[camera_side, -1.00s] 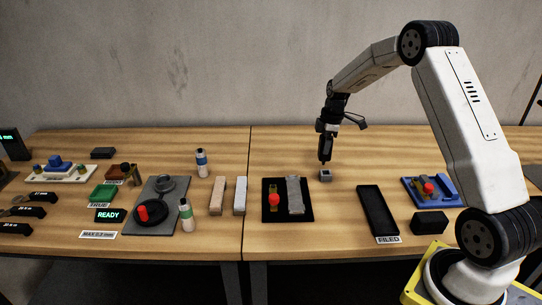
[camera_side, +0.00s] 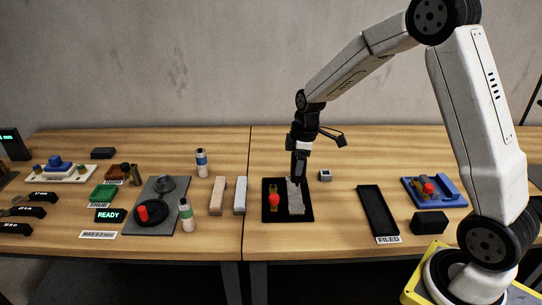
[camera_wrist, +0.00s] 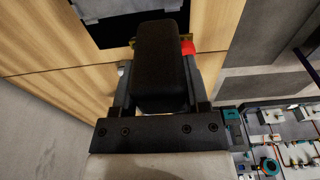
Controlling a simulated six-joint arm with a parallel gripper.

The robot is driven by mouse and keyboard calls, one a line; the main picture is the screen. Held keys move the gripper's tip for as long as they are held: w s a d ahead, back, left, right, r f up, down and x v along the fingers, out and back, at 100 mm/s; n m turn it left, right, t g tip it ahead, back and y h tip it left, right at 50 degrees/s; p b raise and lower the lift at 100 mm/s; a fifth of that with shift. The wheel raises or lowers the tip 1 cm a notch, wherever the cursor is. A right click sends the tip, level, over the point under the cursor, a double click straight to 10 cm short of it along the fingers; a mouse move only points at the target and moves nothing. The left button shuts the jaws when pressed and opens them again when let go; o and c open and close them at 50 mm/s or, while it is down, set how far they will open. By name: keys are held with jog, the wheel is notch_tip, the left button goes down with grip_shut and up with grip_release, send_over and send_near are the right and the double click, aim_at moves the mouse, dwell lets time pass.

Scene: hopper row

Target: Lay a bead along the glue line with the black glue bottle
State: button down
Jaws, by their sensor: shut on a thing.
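My gripper (camera_side: 300,152) is shut on a dark, boxy body that I take for the black glue bottle (camera_side: 298,168). In the wrist view the bottle (camera_wrist: 160,65) fills the space between the jaws (camera_wrist: 160,98). Its lower end is over the far part of a rough grey plate (camera_side: 295,200) in a black tray (camera_side: 284,217). I cannot tell whether its tip touches the plate. No glue line or bead can be made out. In the wrist view the bottle hides part of the tray (camera_wrist: 108,37).
A red-topped brass piece (camera_side: 274,200) stands in the tray, left of the plate. A small grey block (camera_side: 325,176) is right of the tray. An empty black tray (camera_side: 377,209) by the FILED label and a blue fixture (camera_side: 434,192) are further right. Two pale bars (camera_side: 228,196) stand left.

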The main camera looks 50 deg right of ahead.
aim_at(297, 178)
jog(key=shift+f, duration=0.1)
jog(key=shift+f, duration=1.35)
notch_tip(297, 178, down, 3)
jog(key=shift+r, duration=0.2)
jog(key=w+d, duration=0.4)
jog(key=shift+w+d, duration=0.25)
jog(key=shift+d, duration=0.05)
jog(key=shift+w+d, duration=1.2)
jog(key=shift+f, duration=0.8)
jog(key=shift+a, duration=0.1)
jog(key=shift+s+a, duration=1.55)
jog(key=shift+s, duration=0.15)
